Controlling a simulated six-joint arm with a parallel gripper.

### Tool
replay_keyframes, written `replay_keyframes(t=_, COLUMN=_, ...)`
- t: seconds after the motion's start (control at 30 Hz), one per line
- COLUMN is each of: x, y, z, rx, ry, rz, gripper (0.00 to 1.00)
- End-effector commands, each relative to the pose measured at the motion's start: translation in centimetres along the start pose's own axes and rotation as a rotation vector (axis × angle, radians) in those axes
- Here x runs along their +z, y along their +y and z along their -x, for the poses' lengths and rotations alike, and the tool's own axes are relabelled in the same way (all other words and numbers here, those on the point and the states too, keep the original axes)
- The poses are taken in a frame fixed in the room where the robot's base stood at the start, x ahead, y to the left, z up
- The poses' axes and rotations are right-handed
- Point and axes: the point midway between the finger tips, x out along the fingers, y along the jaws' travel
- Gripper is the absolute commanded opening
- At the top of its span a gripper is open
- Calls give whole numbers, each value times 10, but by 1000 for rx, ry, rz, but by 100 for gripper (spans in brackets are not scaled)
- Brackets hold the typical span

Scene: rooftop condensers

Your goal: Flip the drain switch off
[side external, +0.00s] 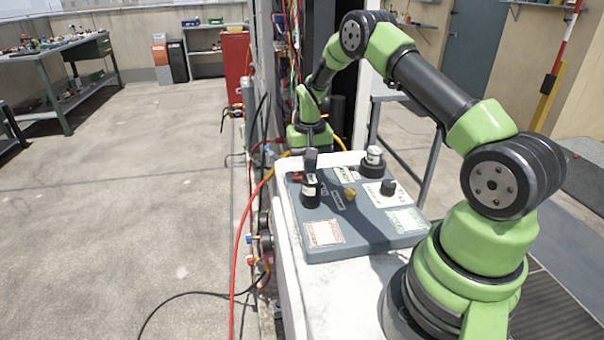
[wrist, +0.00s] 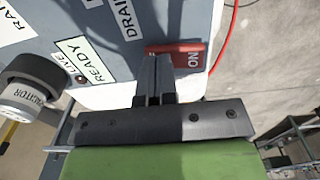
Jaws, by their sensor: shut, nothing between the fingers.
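The drain switch (wrist: 192,60) is a red rocker at the edge of the grey panel, beside the DRAIN label (wrist: 128,18). The word ON shows at its right end in the wrist view. In the side external view only a bit of red (side external: 297,178) shows at the panel's far left corner. My gripper (wrist: 155,62) is shut and empty, pointing down. Its fingertips overlap the left and middle part of the switch and hide it. I cannot tell whether they touch it or which way the rocker is tilted.
A READY label (wrist: 88,60) lies left of my fingers. Cables hang beside the white bench.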

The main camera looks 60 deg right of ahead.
Motion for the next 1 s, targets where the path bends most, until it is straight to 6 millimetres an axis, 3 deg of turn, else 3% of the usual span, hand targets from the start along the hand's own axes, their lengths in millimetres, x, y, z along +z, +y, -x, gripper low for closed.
replay_keyframes(t=0.7, x=0, y=0, z=60, rx=0, ry=1, rz=0, gripper=0)
replay_keyframes(t=1.0, x=0, y=0, z=68, rx=0, ry=0, rz=0, gripper=0)
